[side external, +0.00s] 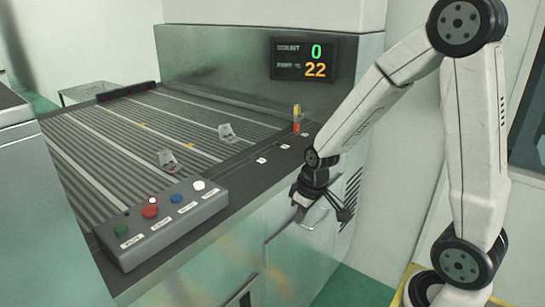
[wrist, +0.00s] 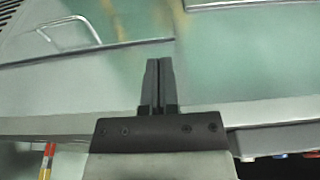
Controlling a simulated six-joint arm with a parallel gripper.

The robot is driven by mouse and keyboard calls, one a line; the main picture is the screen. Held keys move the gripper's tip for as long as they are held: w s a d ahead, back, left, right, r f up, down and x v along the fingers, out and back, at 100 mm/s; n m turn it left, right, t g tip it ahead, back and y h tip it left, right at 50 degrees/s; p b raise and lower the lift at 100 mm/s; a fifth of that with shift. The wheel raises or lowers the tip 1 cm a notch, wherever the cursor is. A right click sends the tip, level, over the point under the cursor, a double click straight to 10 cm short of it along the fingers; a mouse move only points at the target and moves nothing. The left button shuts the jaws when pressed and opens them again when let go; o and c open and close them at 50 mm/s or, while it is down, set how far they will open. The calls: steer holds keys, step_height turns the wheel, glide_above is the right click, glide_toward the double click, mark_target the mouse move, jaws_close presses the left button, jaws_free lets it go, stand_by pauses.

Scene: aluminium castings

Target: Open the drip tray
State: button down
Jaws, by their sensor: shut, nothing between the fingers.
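The drip tray is not clearly marked; the machine's green-grey front has two panels with handles. One panel (side external: 300,245) has a pale bar handle (side external: 313,222) near its top; this handle also shows at upper left in the wrist view (wrist: 72,22). A second, darker handle (side external: 243,291) sits lower and to the left, cut by the picture's bottom area. Both panels look closed. My gripper (side external: 345,213) is in front of the machine's front near its right end, close to the pale handle but apart from it. In the wrist view its fingers (wrist: 158,70) are together and empty.
A ribbed conveyor (side external: 120,130) carries two small castings (side external: 168,160) (side external: 227,133). A button box (side external: 165,222) stands on the front ledge, and a small red-yellow beacon (side external: 297,118) stands further right. A vent grille (side external: 352,190) is beside my gripper. The floor at front is clear.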

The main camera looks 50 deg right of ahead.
steer(key=w+d+f, duration=0.1)
steer(key=d+f, duration=0.1)
steer(key=d, duration=0.6)
steer(key=w+d+f, duration=0.1)
steer(key=d+f, duration=0.2)
steer(key=d, duration=0.6)
steer(key=w+d+f+t, duration=0.1)
steer(key=d+f, duration=0.2)
steer(key=d, duration=0.5)
steer(key=shift+w+d+f, duration=0.15)
steer(key=shift+w+d, duration=0.1)
steer(key=shift+d, duration=0.1)
steer(key=shift+f, duration=0.1)
steer(key=x, duration=0.9)
steer(key=shift+w+f, duration=0.15)
steer(key=shift+f, duration=0.2)
steer(key=s, duration=1.6)
steer(key=shift+s, duration=0.35)
steer(key=shift+r, duration=0.1)
steer(key=v, duration=0.7)
steer(key=shift+r, duration=0.3)
